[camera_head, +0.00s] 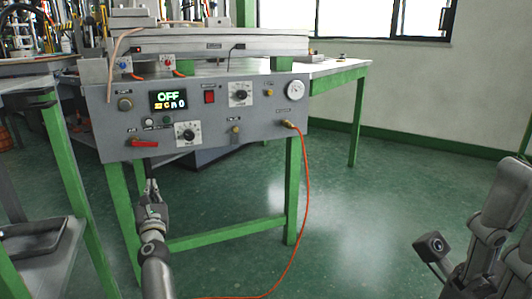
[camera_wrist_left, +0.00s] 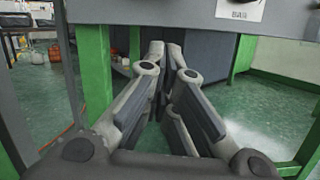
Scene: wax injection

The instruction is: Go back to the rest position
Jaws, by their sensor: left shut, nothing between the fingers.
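My left gripper (camera_head: 150,186) is in front of and below the left end of the grey control panel (camera_head: 215,117), under its red lever (camera_head: 144,143). The left wrist view shows its two fingers (camera_wrist_left: 167,62) together at the tips, with nothing between them. The panel's lower edge (camera_wrist_left: 190,12) is above them in that view. My right arm's end, with its small camera and grey links (camera_head: 490,235), is at the lower right of the head view. Its fingertips cannot be made out clearly.
The machine stands on a green-legged table (camera_head: 292,190). An orange hose (camera_head: 306,205) hangs from the panel to the floor. Another green-framed stand (camera_head: 72,180) is at the left. Open green floor (camera_head: 360,220) lies at the right.

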